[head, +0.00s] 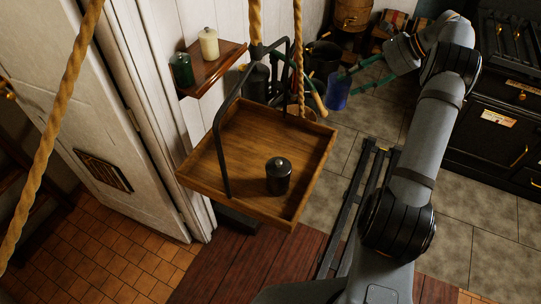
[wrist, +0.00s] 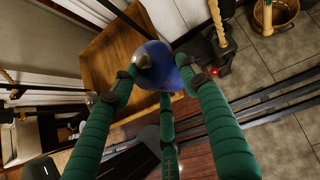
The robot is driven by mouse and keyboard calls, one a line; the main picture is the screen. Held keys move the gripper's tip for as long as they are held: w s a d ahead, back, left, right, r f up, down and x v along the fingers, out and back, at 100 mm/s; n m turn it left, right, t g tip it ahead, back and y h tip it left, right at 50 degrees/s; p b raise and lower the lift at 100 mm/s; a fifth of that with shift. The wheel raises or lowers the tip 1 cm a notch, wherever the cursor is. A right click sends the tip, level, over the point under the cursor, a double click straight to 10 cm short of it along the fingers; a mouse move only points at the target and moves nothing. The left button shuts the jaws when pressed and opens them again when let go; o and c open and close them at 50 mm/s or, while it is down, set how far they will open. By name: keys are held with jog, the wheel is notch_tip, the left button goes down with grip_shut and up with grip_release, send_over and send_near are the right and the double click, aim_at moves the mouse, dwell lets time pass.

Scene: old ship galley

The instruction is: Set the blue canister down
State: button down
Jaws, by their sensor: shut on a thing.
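The blue canister (head: 337,94) hangs in my gripper (head: 345,82), in the air to the right of the hanging wooden tray (head: 225,138) in the head view. Green fingers are closed around it. In the wrist view the blue canister (wrist: 186,76) sits between the green fingertips of my gripper (wrist: 160,72), with its grey lid toward the left; the tray (wrist: 95,62) lies beyond it. A dark canister (head: 278,178) with a grey lid stands on the tray near its front right corner.
A wall shelf (head: 215,69) holds a green canister (head: 181,69) and a cream canister (head: 209,44). Ropes (head: 299,55) and a dark metal frame (head: 221,158) rise around the tray. Much of the tray's floor is bare. A black stove (head: 495,120) stands at right.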

aim_at(332, 80)
jog(key=shift+n+g+y, duration=0.3)
jog(key=shift+n+g, duration=0.3)
jog(key=shift+n, duration=0.3)
jog(key=a, duration=0.6)
jog(key=shift+w+f, duration=0.15)
jog(key=shift+w, duration=0.05)
jog(key=shift+s+a+f, duration=0.15)
jog(key=shift+a, duration=0.1)
jog(key=s+a+f+p, duration=0.3)
jog(key=s+a+f, duration=0.3)
jog(key=s+f, duration=0.3)
jog(key=shift+a+f, duration=0.3)
jog(key=shift+f, duration=0.55)
jog(key=c, duration=0.9)
grip_release()
